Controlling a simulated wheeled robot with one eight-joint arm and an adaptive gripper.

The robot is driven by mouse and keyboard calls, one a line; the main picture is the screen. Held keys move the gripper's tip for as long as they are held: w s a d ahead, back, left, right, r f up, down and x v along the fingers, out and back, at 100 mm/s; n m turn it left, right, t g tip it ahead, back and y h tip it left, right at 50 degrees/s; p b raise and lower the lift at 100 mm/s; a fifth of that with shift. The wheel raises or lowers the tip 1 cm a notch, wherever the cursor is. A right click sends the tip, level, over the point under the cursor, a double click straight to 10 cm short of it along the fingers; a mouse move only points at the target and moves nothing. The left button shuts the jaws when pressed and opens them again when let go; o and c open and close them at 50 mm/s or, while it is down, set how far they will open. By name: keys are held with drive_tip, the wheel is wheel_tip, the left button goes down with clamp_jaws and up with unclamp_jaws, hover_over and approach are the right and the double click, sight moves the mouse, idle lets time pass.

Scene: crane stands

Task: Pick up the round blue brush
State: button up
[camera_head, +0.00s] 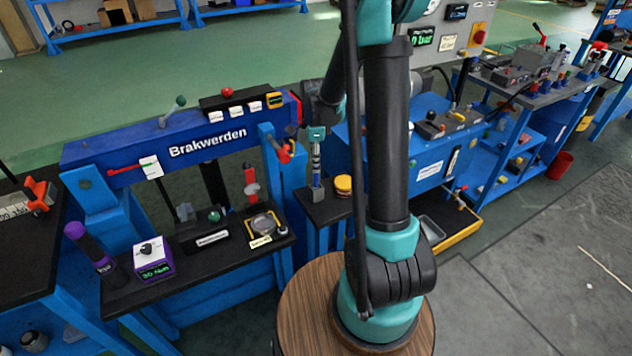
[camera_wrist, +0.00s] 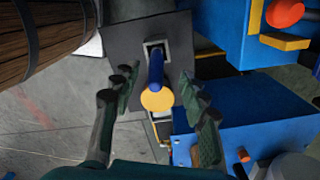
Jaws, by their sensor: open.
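My gripper (camera_wrist: 155,80) is open, with one finger on each side of the shaft and a gap on both sides. In the head view a slim upright thing stands on the small dark shelf (camera_head: 325,206) below my arm. My arm hides part of that area, and my fingers are hard to make out there.
A yellow tin-like thing (camera_head: 343,185) is on the small shelf's right. The blue Brakwerden stand (camera_head: 190,150) is to its left, with a purple-handled tool (camera_head: 90,248) on its bench. A blue cabinet (camera_head: 430,150) is to the right. Grey floor (camera_head: 540,250) at right is open.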

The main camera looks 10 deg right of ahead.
hover_over(316, 186)
drive_tip(key=w, duration=0.1)
drive_tip(key=shift+d+f, duration=0.1)
drive_tip(key=shift+f, duration=2.2)
drive_tip(key=shift+c, duration=0.2)
clamp_jaws()
